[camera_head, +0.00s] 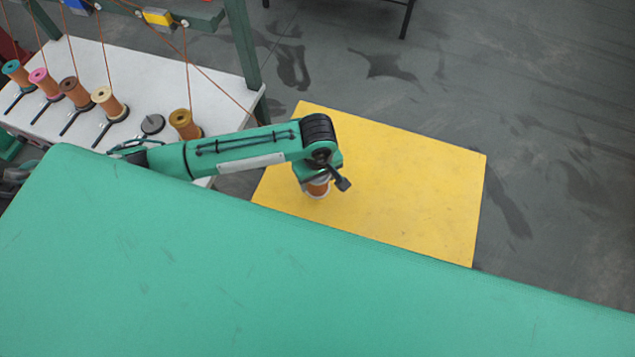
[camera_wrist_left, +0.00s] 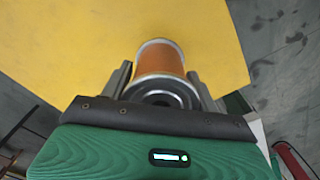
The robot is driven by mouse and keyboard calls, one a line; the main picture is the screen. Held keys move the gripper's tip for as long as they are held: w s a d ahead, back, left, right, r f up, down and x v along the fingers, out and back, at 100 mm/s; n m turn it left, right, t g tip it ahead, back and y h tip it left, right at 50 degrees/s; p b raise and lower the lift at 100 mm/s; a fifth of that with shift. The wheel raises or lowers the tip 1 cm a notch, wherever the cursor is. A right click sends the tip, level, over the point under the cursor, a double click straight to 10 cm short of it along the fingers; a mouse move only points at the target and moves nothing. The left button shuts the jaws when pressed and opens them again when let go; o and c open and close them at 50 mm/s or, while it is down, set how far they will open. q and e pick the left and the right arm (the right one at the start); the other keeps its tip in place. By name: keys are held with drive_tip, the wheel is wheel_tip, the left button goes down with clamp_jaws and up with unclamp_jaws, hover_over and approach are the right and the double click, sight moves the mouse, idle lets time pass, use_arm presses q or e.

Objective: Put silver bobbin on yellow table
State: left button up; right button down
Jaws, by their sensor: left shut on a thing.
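The silver bobbin (camera_head: 318,188) has silver-white flanges and copper-orange windings. In the left wrist view the bobbin (camera_wrist_left: 160,60) sits between the two fingers, over yellow. My left gripper (camera_head: 319,176) points down and is shut on it. The yellow table (camera_head: 400,190) lies under the gripper, and the bobbin is over its left part. It also fills much of the left wrist view (camera_wrist_left: 60,45). I cannot tell whether the bobbin touches the tabletop. The gripper's wrist hides the bobbin's top in the head view. My right gripper is not in view.
A white table (camera_head: 85,65) at the left holds several bobbins, including a gold one (camera_head: 184,124), and an empty spindle (camera_head: 152,124). A green frame post (camera_head: 243,45) and slanting wires stand there. The rest of the yellow tabletop is clear.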

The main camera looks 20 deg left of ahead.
sight(317, 187)
use_arm(q)
drive_tip(key=shift+f, duration=0.55)
wheel_tip(317, 187, down, 2)
drive_tip(key=shift+f+p, duration=0.1)
drive_tip(key=shift+p, duration=0.2)
drive_tip(key=shift+f, duration=0.5)
drive_tip(key=o, duration=1.5)
drive_tip(key=shift+f, duration=0.15)
drive_tip(key=shift+o, duration=0.2)
